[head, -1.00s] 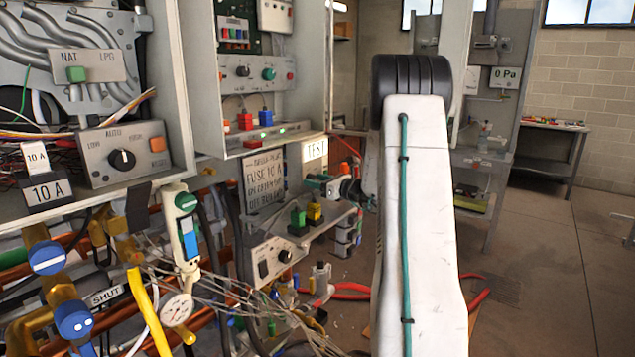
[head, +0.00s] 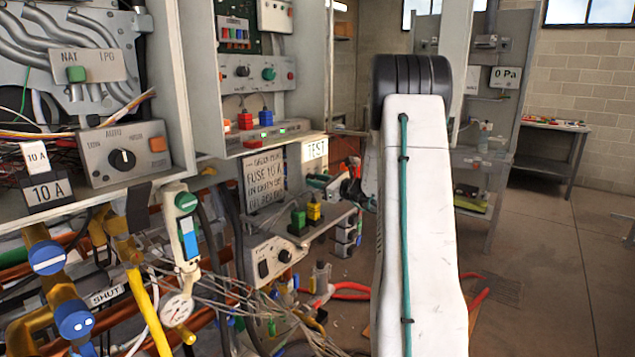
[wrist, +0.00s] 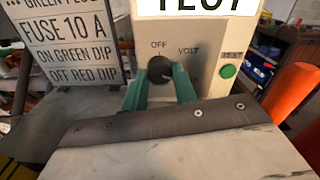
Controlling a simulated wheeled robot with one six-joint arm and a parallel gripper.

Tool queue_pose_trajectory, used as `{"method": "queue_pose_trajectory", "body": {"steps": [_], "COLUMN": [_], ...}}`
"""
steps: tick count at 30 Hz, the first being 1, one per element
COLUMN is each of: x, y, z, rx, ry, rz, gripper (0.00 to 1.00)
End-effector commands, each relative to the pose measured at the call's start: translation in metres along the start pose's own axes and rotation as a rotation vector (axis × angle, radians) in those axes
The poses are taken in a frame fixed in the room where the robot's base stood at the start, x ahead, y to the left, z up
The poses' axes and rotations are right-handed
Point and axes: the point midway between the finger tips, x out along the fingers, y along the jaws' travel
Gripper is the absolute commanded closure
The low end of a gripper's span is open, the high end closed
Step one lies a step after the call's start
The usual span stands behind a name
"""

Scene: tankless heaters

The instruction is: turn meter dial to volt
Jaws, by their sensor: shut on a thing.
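The meter is a pale box with a TEST sign (wrist: 196,5) on top and the words OFF and VOLT on its face. I cannot make out clearly where the dial's pointer stands. In the head view the meter's TEST sign (head: 315,149) shows, but the dial is hidden and my gripper is small beside the meter, partly behind my arm.
A green TEST button (wrist: 228,71) is right of the dial. A fuse notice board (wrist: 62,42) stands left of the meter. An orange part (wrist: 291,92) is close on the right.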

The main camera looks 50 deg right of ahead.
Motion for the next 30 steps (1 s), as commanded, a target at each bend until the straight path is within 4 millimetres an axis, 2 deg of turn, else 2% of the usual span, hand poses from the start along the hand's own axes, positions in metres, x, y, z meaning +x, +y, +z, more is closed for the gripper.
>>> {"method": "queue_pose_trajectory", "body": {"steps": [18,30], "x": [-0.0001,-0.0002], "y": [-0.0008,-0.0009], "z": [0.0003,0.0004], "rx": [-0.563,-0.790], "ry": [0.000,0.000], "rz": [0.000,0.001], "gripper": [0.95,0.95]}}
